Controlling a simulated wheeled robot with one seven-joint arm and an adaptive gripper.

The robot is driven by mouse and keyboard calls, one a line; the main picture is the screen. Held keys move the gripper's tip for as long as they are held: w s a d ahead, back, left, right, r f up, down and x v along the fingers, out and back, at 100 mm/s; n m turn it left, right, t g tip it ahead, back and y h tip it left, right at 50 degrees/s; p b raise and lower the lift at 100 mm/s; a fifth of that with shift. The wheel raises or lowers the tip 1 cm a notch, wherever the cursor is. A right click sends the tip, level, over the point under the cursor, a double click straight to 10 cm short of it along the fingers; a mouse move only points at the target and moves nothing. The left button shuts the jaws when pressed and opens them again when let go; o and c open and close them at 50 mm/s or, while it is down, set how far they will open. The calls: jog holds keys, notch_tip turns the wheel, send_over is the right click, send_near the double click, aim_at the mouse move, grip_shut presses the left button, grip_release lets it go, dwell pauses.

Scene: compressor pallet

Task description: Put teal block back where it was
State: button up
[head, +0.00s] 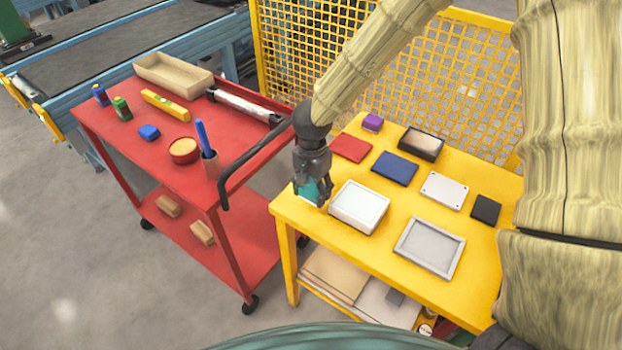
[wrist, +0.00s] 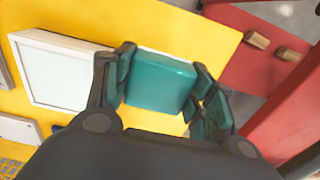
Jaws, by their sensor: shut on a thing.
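The teal block (head: 307,191) is between the fingers of my gripper (head: 313,196), at the left front corner of the yellow table (head: 287,212). In the wrist view the teal block (wrist: 160,80) fills the space between the two fingers (wrist: 163,92), which are shut on its sides. A thin pale edge shows beside the block there; I cannot tell what it belongs to. The block is at or just above the tabletop; I cannot tell whether it touches. In the head view the fingers hide part of it.
A white-topped box (head: 359,206) stands close to the right of my gripper. A grey tray (head: 430,248), red pad (head: 351,148), blue pad (head: 395,168), purple block (head: 373,123) and dark open box (head: 421,144) are also on the table. A red cart (head: 155,160) stands left; yellow mesh (head: 470,90) rises behind.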

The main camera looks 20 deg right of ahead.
aim_at(311, 182)
jog(key=w, duration=0.2)
jog(key=w+d, duration=0.1)
jog(key=w, duration=0.1)
jog(key=w+p, duration=0.1)
jog(key=w, duration=0.1)
jog(key=shift+d+f, duration=0.25)
jog(key=shift+f, duration=0.05)
jog(key=shift+f+p, duration=0.4)
jog(key=shift+f, duration=1.35)
jog(key=shift+f, duration=0.15)
jog(key=o, duration=1)
notch_tip(311, 182, up, 12)
jog(key=shift+r+b, duration=0.2)
jog(key=shift+b, duration=0.5)
